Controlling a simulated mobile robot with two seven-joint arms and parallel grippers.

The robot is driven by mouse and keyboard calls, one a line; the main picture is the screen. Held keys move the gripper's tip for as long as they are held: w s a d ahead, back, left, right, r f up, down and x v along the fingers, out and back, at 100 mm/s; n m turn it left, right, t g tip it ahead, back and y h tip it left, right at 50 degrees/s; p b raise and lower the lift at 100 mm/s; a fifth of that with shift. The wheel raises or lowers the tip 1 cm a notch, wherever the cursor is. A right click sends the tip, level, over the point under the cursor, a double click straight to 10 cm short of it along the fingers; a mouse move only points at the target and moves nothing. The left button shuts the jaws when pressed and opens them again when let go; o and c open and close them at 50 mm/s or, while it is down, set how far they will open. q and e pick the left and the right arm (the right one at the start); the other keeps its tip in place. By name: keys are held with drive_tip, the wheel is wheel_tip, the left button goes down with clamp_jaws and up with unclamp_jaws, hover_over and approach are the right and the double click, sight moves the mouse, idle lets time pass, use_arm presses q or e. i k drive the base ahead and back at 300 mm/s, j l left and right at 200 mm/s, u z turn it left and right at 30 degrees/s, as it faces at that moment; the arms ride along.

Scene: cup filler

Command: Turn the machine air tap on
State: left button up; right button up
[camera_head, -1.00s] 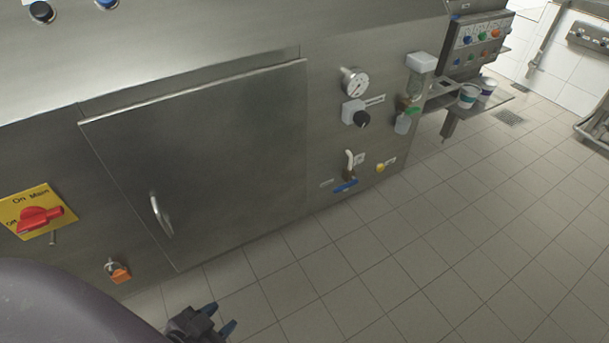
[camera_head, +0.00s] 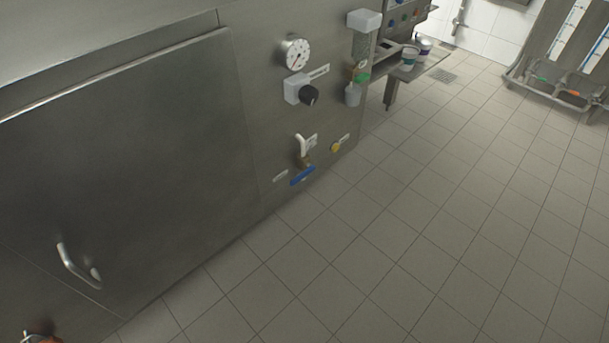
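The machine's steel side panel carries a tap with a blue lever handle (camera_head: 303,176) low down, under a white bent pipe fitting (camera_head: 302,145). The blue lever lies roughly along the panel, slightly tilted. Small labels sit beside it, too small to read. A yellow knob (camera_head: 336,147) sits to the right of the blue lever.
A large steel cabinet door (camera_head: 130,160) with a handle (camera_head: 75,265) fills the left. A filter unit (camera_head: 362,60) hangs right of the gauge. Cups (camera_head: 409,58) stand on a shelf behind it. A rack (camera_head: 560,60) stands far right. The tiled floor (camera_head: 400,240) is clear.

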sight(310, 166)
drive_tip(key=k+l+u, duration=0.1)
drive_tip(key=l+u, duration=0.3)
drive_tip(key=k+l+u, duration=0.15)
drive_tip(key=l+u, duration=0.25)
drive_tip(key=i+j, duration=0.1)
drive_tip(key=i, duration=0.35)
